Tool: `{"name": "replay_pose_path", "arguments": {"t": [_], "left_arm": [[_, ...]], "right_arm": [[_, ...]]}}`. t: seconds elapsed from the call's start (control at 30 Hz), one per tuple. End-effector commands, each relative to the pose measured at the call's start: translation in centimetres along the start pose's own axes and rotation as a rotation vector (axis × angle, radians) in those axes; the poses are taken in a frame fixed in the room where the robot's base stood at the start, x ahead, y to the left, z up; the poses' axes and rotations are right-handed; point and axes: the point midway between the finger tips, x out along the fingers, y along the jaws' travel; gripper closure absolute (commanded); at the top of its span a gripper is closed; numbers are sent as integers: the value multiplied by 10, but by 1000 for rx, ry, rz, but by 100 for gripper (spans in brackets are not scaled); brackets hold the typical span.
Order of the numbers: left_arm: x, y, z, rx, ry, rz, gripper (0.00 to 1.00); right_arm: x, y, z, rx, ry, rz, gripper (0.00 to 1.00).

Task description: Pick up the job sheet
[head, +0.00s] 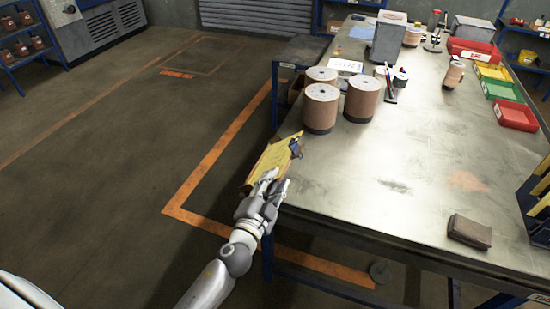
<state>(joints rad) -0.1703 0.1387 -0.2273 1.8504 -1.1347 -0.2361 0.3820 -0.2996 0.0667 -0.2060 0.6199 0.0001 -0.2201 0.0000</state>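The job sheet looks to be the yellow sheet (274,156) with a dark clip-like part at its far right corner. It lies at a slant across the left edge of the table (400,190), with its near left part out over the floor. My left gripper (270,182) is at the sheet's near end, its fingertips overlapping or touching it. The fingers look a little apart, but I cannot tell whether they are closed on the sheet. My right gripper is out of view.
Three large brown spools (320,108) stand just beyond the sheet. A dark brown block (469,232) lies near the front edge. Yellow, green and red bins (516,115) line the right side. The middle of the table is clear.

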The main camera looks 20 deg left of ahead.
Motion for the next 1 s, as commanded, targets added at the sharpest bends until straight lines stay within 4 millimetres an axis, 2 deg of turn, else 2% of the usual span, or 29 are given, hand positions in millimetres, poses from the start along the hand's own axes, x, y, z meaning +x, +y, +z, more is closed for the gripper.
{"name": "replay_pose_path", "arguments": {"t": [0.17,0.5,0.83,0.87,1.0], "left_arm": [[9,0,-2,0,0,0,71],[49,4,-7,0,-1,0,71],[55,5,-6,-1,-1,1,71],[55,5,-6,-1,-1,1,73],[55,5,-6,-1,-1,1,91]], "right_arm": [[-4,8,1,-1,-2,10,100],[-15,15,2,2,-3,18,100],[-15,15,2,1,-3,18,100],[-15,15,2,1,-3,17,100],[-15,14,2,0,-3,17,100]]}}
